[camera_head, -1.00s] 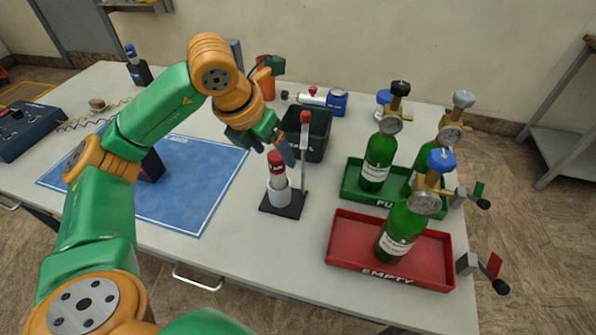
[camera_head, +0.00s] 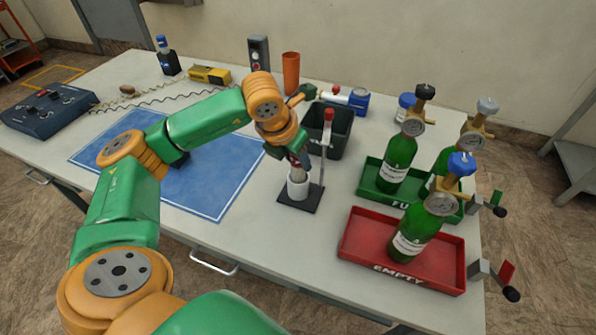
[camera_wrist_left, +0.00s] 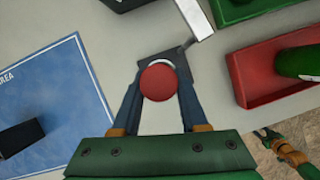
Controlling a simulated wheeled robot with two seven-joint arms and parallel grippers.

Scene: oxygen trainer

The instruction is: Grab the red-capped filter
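The red-capped filter stands upright in a white cup (camera_head: 297,187) on a dark base plate (camera_head: 313,201). In the head view my left gripper (camera_head: 299,160) comes down over it and hides its cap. In the left wrist view the round red cap (camera_wrist_left: 158,83) lies between the two fingers of my left gripper (camera_wrist_left: 159,90). The fingers are apart, one on each side of the cap, very near it; firm contact cannot be made out. An orange and green part, apparently my right arm's end (camera_wrist_left: 288,150), shows small in the wrist view, its fingers unclear.
A dark bin (camera_head: 342,139) stands behind. To the right are a green tray (camera_head: 366,190) and a red tray (camera_head: 352,243) with green bottles. A blue mat (camera_head: 215,205) lies left.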

